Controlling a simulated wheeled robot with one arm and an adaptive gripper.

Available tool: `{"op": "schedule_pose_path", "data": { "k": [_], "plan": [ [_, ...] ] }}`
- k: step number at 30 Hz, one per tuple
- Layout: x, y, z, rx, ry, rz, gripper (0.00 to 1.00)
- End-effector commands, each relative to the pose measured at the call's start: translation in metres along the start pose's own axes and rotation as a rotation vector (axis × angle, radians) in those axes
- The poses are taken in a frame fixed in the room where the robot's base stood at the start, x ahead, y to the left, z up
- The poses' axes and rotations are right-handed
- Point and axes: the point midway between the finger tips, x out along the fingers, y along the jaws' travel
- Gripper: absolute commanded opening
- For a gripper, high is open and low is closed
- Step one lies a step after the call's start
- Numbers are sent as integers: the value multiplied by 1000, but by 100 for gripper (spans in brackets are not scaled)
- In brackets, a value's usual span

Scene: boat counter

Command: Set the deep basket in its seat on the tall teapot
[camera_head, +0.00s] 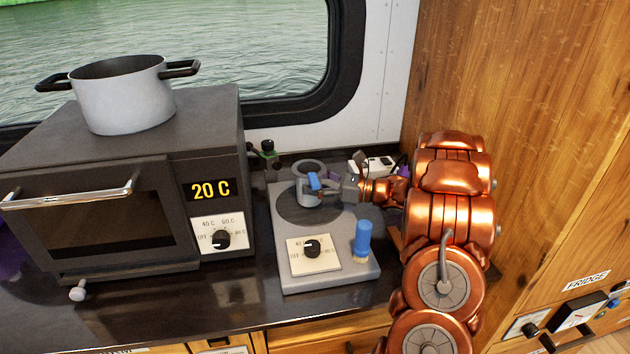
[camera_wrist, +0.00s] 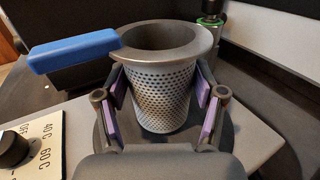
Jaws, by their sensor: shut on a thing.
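The deep basket is a grey cup with a perforated wall (camera_wrist: 165,98) and a wide plain rim. It also shows in the head view (camera_head: 308,170), upright over the round dark plate of the hot plate. A blue-topped handle (camera_wrist: 75,52) stands out beside its rim. My gripper (camera_wrist: 161,88) is shut on the basket, with purple pads on both sides of its wall. In the head view my gripper (camera_head: 332,187) reaches in from the right. Whether the basket's bottom touches the plate is hidden. I cannot make out the tall teapot in either view.
The hot plate (camera_head: 345,275) has a dial and a blue upright piece (camera_head: 362,242) at its front right. An oven (camera_head: 95,205) with a pot (camera_head: 122,98) on top stands left. Green and black fittings (camera_head: 266,150) stand behind. A wooden wall (camera_head: 510,110) bounds the right.

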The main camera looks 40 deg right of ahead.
Motion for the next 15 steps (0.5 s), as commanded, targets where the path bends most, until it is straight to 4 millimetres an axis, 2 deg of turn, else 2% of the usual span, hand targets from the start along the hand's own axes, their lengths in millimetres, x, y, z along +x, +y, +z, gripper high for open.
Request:
{"op": "schedule_pose_path", "data": {
  "k": [15],
  "plan": [
    [0,0,-7,-2,1,0,35]
  ]
}}
